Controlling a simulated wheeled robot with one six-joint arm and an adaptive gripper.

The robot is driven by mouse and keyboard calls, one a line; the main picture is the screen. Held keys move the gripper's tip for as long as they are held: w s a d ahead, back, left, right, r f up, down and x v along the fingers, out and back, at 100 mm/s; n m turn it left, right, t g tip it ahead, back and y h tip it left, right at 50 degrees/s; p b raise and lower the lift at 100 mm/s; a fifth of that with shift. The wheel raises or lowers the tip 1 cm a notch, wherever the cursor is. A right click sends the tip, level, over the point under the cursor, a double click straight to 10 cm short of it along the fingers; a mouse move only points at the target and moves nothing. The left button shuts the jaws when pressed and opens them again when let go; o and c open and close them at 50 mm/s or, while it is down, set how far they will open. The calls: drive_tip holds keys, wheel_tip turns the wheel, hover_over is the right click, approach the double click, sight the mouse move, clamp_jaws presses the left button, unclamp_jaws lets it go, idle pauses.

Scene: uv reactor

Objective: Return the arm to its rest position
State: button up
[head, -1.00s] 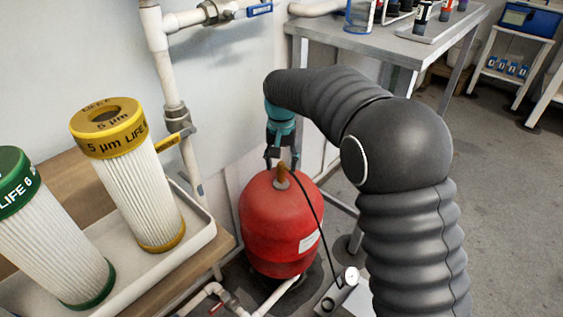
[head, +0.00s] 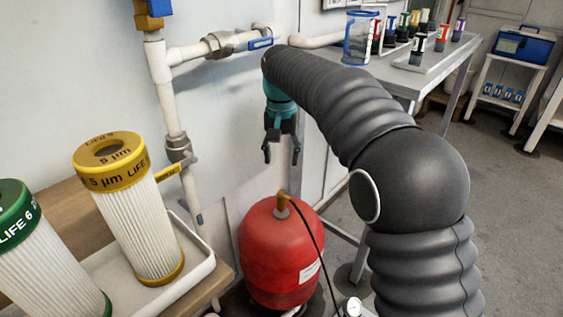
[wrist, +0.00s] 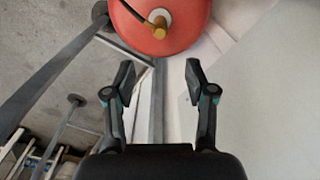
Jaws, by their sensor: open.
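My gripper (head: 281,153) hangs pointing down above the red pressure tank (head: 281,252) in the head view. Its two fingers are spread, with nothing between them. In the wrist view the open fingers of my gripper (wrist: 158,85) show at the centre, and the red tank (wrist: 172,38) with its brass fitting is at the top, apart from the fingertips. My dark, sleeved arm arches from the lower right of the head view up and over to the gripper.
A yellow-capped filter (head: 130,210) and a green-capped filter (head: 45,255) stand in a white tray (head: 200,262) at left. White pipes with a blue-handled valve (head: 260,43) run along the wall. A grey table (head: 405,75) holds bottles behind my arm. Open floor (head: 515,200) lies at right.

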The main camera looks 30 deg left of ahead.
idle(0.5)
drive_tip(key=shift+n, duration=0.8)
wheel_tip(320, 180, down, 4)
drive_tip(key=shift+s+d+f, duration=0.15)
drive_tip(key=shift+f, duration=0.1)
drive_tip(key=s+d+r+m+t, duration=0.1)
drive_tip(key=s+d, duration=0.6)
drive_tip(key=d, duration=0.7)
drive_tip(key=s+d+r+m+t, duration=0.1)
drive_tip(key=s+d+m+t, duration=0.1)
drive_tip(key=s+d, duration=0.6)
drive_tip(key=s+d+r+m+t, duration=0.2)
drive_tip(key=s+d, duration=0.5)
drive_tip(key=d, duration=1.4)
drive_tip(key=shift+s+d+m+t, duration=0.15)
drive_tip(key=shift+d+m+t, duration=0.15)
drive_tip(key=shift+d, duration=0.05)
